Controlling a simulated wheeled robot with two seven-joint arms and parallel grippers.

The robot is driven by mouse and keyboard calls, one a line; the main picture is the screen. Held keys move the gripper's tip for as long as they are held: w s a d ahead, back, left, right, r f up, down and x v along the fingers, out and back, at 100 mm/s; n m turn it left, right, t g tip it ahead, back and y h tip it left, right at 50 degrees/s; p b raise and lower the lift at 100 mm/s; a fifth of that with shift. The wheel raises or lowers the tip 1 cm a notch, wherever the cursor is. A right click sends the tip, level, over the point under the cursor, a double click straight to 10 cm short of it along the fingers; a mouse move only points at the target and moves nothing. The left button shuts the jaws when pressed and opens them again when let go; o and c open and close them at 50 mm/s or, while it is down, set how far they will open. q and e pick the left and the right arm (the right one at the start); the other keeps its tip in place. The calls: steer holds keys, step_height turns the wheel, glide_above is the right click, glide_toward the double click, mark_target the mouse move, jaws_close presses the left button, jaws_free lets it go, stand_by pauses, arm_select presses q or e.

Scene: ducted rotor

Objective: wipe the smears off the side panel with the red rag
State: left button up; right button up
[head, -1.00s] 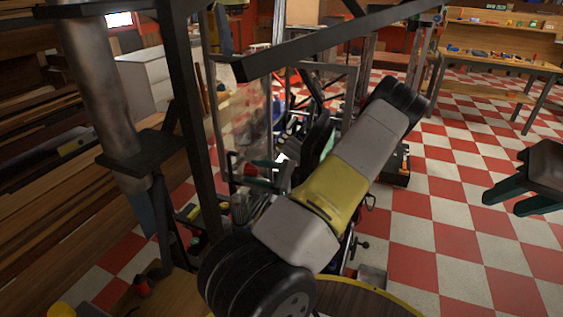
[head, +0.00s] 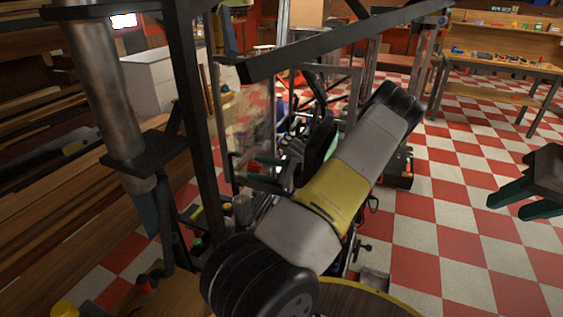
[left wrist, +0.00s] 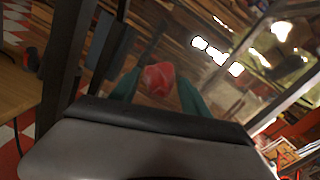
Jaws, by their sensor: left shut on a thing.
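The side panel (head: 250,125) is a clear upright sheet in a dark frame, left of centre in the head view, with cloudy brownish smears on it. My left gripper (head: 258,168) is beside the panel's lower part, with its teal fingers partly hidden by the frame and arm. In the left wrist view the red rag (left wrist: 158,80) is a bunched lump between the teal fingers of my left gripper (left wrist: 158,88), which are shut on it. I cannot tell whether the rag touches the panel. My right gripper (head: 517,200) is at the right edge, fingers apart and empty.
A dark frame post (head: 197,120) and a slanted beam (head: 340,45) stand close around the panel. Stacked timber (head: 50,190) is on the left. A workbench (head: 500,65) with small items is at the back right.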

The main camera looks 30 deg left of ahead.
mark_target(255, 151)
arm_select(q)
steer(key=shift+w+a+r, duration=0.1)
steer(key=shift+w+a, duration=0.1)
steer(key=shift+w, duration=0.55)
steer(key=shift+w+a+f, duration=0.1)
steer(key=shift+w+a, duration=0.05)
steer(key=shift+w, duration=0.6)
steer(key=shift+w+a+r, duration=0.1)
steer(key=shift+w+a, duration=0.1)
steer(key=shift+w, duration=0.55)
steer(key=shift+w+a, duration=0.15)
steer(key=shift+w, duration=1.4)
